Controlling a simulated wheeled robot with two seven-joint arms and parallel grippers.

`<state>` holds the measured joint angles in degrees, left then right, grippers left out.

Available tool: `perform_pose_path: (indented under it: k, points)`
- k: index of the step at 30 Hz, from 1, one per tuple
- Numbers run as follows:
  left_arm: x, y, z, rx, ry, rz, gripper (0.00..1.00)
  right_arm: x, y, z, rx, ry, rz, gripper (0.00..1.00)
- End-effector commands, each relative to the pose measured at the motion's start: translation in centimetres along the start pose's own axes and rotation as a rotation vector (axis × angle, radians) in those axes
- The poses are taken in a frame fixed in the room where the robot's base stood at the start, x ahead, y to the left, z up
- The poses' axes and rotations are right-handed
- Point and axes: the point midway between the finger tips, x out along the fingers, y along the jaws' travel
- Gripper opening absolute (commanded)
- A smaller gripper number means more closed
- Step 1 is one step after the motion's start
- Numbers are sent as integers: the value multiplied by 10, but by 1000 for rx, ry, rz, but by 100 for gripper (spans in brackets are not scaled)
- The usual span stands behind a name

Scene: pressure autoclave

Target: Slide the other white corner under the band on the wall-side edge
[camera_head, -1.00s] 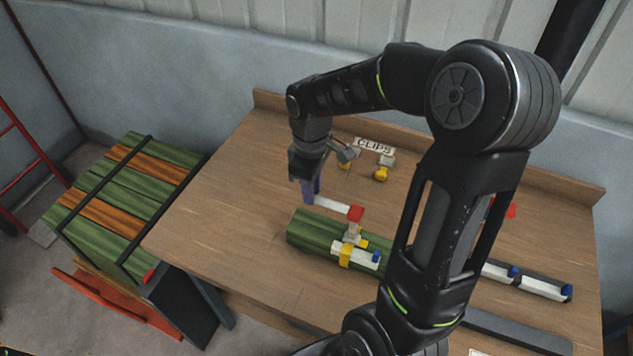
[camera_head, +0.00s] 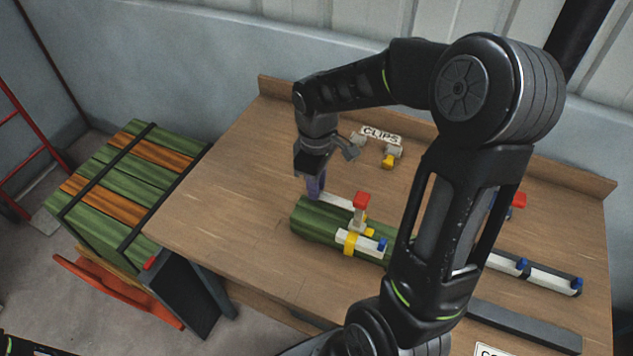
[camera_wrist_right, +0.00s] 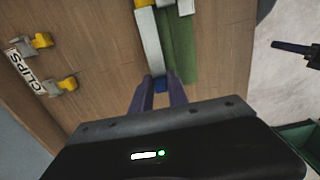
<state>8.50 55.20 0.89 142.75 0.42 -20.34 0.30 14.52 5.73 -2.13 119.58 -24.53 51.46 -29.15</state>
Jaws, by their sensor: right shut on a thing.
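A green bundle (camera_head: 312,222) lies on the workbench, with a yellow band (camera_head: 350,243) around it. One white corner (camera_head: 364,243) with a blue end sits on its near edge, under the band. A buckle with a red lever (camera_head: 361,200) stands upright on top. My right gripper (camera_head: 315,191) is shut on the blue end (camera_wrist_right: 160,84) of the other white corner (camera_head: 337,201). That corner lies along the bundle's wall-side edge, pointing toward the band. Whether its far end is under the band is hidden by the buckle.
Yellow-and-grey clips (camera_head: 389,158) lie by the CLIPS label (camera_head: 381,135) near the wall. More white corners (camera_head: 553,280) lie in a dark holder at right. A strapped green and orange stack (camera_head: 125,185) stands left of the bench. The bench's left part is clear.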

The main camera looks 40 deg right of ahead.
Motion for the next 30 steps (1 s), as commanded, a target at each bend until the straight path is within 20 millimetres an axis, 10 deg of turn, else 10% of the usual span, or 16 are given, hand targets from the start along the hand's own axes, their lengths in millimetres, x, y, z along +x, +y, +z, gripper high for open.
perform_pose_path:
  k: [30]
  points:
    - [15,-4,-2,4,4,5,52,24,-2,41,0,0,1,0]
